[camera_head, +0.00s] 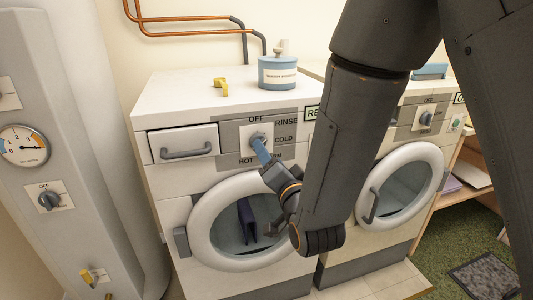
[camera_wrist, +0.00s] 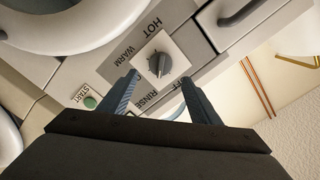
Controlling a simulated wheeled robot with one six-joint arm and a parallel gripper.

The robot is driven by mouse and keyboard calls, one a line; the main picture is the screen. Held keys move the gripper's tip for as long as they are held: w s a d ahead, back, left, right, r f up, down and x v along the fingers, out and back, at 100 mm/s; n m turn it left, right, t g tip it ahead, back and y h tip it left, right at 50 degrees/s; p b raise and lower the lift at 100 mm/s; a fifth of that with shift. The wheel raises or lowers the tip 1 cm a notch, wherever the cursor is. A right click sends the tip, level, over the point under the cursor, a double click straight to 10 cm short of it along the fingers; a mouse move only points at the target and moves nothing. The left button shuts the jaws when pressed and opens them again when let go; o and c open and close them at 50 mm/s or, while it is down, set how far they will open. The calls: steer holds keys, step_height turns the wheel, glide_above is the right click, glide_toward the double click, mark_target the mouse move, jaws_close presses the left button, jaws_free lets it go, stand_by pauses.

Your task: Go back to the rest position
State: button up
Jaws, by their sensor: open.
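My gripper (camera_head: 262,150) is in front of the left washing machine (camera_head: 172,192), close to its control dial (camera_head: 257,138). In the wrist view my gripper (camera_wrist: 160,78) has its two blue fingers spread apart with nothing between the tips. The grey dial (camera_wrist: 159,64) on its white plate shows just beyond the fingertips. I cannot tell whether a finger touches it. The labels OFF, RINSE, COLD, WARM and HOT surround the dial, some partly hidden. My forearm crosses the middle of the head view.
A second machine (camera_head: 396,199) stands at right. A blue-and-white canister (camera_head: 278,73) and a yellow object (camera_head: 221,86) sit on the left machine. The round door (camera_head: 201,237) is below my gripper. A tank with a gauge (camera_head: 24,146) stands at left.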

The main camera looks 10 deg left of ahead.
steer(key=shift+s+d, duration=0.2)
steer(key=shift+s, duration=0.05)
